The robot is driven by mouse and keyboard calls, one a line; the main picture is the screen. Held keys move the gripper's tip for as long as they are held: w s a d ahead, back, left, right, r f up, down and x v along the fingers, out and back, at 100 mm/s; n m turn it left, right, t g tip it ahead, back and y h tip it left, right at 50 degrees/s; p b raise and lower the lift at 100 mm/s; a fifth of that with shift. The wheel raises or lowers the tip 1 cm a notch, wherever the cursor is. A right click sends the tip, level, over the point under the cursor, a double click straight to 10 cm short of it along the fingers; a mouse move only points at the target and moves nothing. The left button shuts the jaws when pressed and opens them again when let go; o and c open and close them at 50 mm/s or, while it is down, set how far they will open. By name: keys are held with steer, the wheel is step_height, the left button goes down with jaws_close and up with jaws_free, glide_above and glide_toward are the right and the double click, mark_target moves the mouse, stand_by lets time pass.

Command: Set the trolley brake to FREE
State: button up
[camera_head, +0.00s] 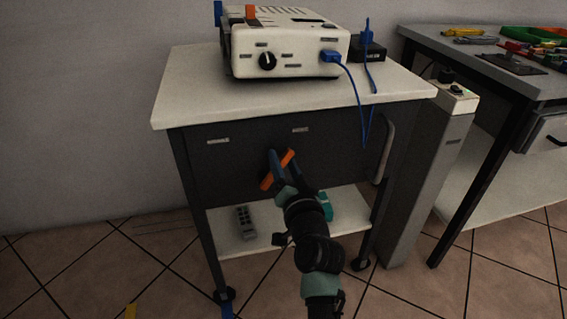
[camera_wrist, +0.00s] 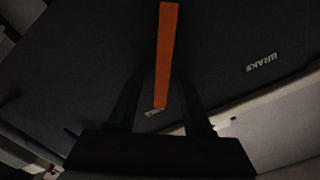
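The trolley (camera_head: 190,90) has a white top and a dark front panel. An orange brake lever (camera_head: 277,171) sits on that panel, slanting up to the right in the head view. My gripper (camera_head: 281,165) is at the lever. In the wrist view, the orange lever (camera_wrist: 165,50) runs between my two dark fingers (camera_wrist: 160,90), with a gap on each side, so the gripper looks open. A label reading BRAKE (camera_wrist: 262,62) shows upside down in the wrist view. A second small label (camera_wrist: 153,112) lies at the lever's end, too dark to read.
A white device (camera_head: 290,55) with a black knob and a blue cable (camera_head: 358,95) stands on the trolley. The cable hangs near the trolley's handle (camera_head: 386,150). A grey pillar (camera_head: 430,170) and a workbench (camera_head: 480,62) with tools stand to the right. The lower shelf (camera_head: 270,235) holds a grey remote-like object.

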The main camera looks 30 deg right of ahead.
steer(key=p+v, duration=0.2)
steer(key=v, duration=1.1)
steer(key=shift+p, duration=0.3)
steer(key=shift+w+r, duration=0.1)
steer(key=shift+r, duration=0.05)
